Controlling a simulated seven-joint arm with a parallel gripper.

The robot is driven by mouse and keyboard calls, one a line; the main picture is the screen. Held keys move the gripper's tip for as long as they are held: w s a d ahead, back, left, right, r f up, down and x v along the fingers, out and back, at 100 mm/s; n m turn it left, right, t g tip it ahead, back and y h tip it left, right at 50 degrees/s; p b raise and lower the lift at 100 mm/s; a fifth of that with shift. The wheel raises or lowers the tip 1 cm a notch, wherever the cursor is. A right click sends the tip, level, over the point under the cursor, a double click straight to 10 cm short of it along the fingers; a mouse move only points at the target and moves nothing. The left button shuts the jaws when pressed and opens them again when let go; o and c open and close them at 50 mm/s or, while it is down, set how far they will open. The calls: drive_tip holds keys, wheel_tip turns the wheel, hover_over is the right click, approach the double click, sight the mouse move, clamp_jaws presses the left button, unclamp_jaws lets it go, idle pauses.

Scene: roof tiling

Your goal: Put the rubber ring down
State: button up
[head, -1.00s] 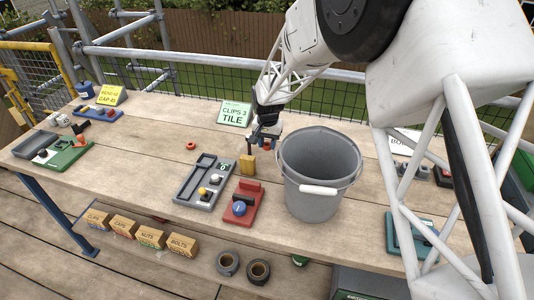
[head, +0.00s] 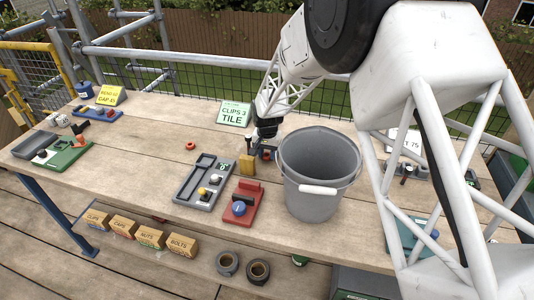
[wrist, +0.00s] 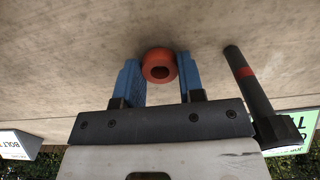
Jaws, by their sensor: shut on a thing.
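My gripper (wrist: 162,82) has two blue fingers, shut on an orange-red rubber ring (wrist: 159,64). The ring sits between the fingertips, its hole facing the wrist camera. In the head view my gripper (head: 264,152) is low over the bench (head: 150,140), just left of the grey bucket and behind the yellow block. The held ring is mostly hidden there. I cannot tell whether it touches the wood. Another red ring (head: 190,146) lies on the bench to the left.
A grey bucket (head: 316,188) stands close to the right of my gripper. A yellow block (head: 247,166), grey tray (head: 192,192) and red holder (head: 243,203) are in front. A green-white sign (head: 234,113) stands behind. A dark rod (wrist: 246,85) is beside the fingers in the wrist view.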

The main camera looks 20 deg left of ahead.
sight(267, 155)
drive_tip(key=shift+f, duration=0.15)
drive_tip(key=o, duration=1)
drive_tip(key=shift+c, duration=0.2)
wheel_tip(267, 155, up, 12)
drive_tip(key=shift+o, duration=0.5)
